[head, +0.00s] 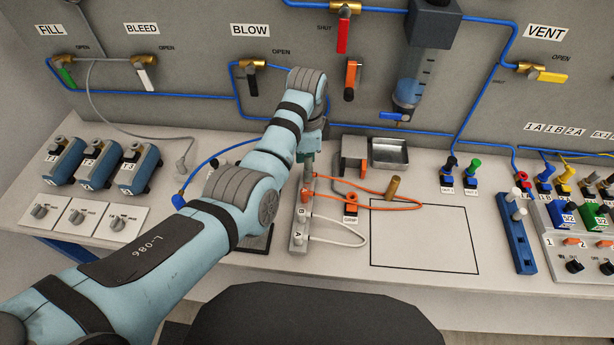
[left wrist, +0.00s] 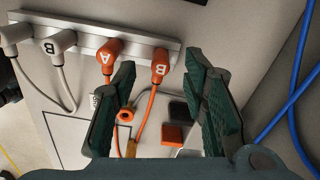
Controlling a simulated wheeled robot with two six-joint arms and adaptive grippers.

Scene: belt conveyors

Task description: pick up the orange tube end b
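The orange tube end b (left wrist: 160,66) is an orange plug marked B at the right end of a grey rack (left wrist: 85,36) in the left wrist view. It shows between the fingertips of my left gripper (left wrist: 160,60), with a gap on both sides. The orange end A (left wrist: 108,54) sits beside it, outside the left finger. My left gripper (head: 308,158) is open above the far end of the rack (head: 297,245) in the head view and partly hides the orange end b there. My right gripper is not in view.
White tube ends (left wrist: 58,42) fill the rack's other end. An orange loop (head: 400,207) and a white loop (head: 350,240) lie on the bench. The outlined area (head: 425,240) is mostly clear.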

